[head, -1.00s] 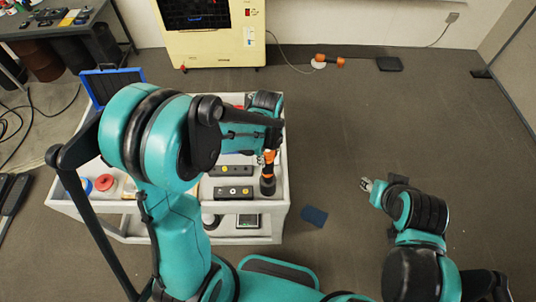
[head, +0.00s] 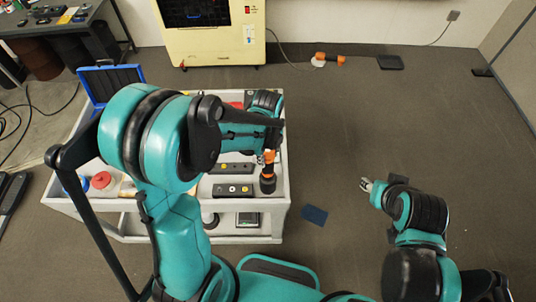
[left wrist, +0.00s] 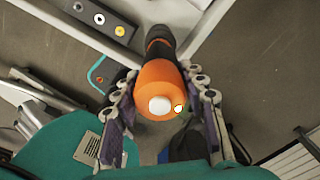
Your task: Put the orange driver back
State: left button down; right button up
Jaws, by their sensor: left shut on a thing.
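The orange driver (head: 268,181) has an orange body and a dark lower end. In the head view it hangs by the right side of the white cart (head: 160,204). My left gripper (head: 269,155) is shut on it. In the left wrist view the driver (left wrist: 158,82) sits between both fingers of the left gripper (left wrist: 160,95), its rounded orange end with a white cap towards the camera and its dark end pointing away towards the cart edge. Whether the dark end touches the cart cannot be told. My right gripper (head: 367,185) is small, over open floor; its jaw state is unclear.
Black switch boxes (head: 233,190) lie on the cart near the driver. A red-topped container (head: 102,181) and an open blue case (head: 111,83) are at its left. A dark blue pad (head: 314,215) and an orange tool (head: 329,58) lie on the floor. Right floor is mostly clear.

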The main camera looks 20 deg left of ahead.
pick_arm(q)
jog(key=shift+f, duration=0.2)
jog(key=c, duration=0.8)
grip_release()
jog(key=shift+r, duration=0.15)
notch_tip(320, 180, up, 12)
jog(key=shift+f, duration=0.1)
